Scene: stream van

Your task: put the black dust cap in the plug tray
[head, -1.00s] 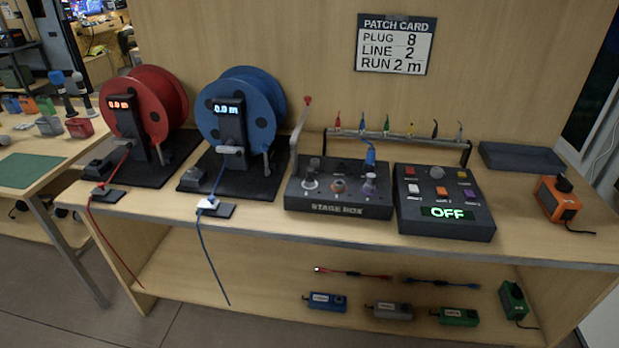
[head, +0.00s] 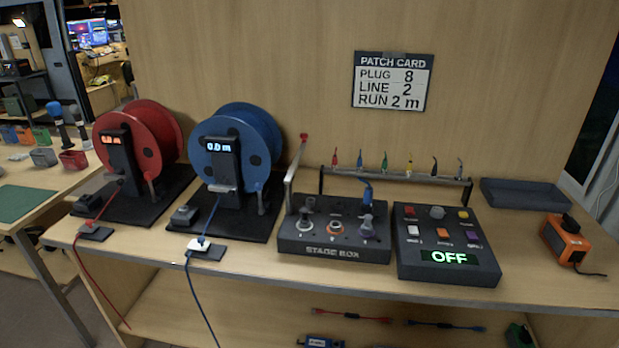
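A shallow dark grey tray (head: 525,205), which may be the plug tray, lies on the bench at the back right and looks empty. The stage box (head: 333,248) has sockets on its top, with a blue plug (head: 367,190) at its back edge. Neither of my grippers is in view.
A red reel (head: 140,145) and a blue reel (head: 240,150) stand at the left with cables hanging over the bench edge. A control box (head: 447,258) reading OFF is right of the stage box. An orange device (head: 566,240) sits near the right end.

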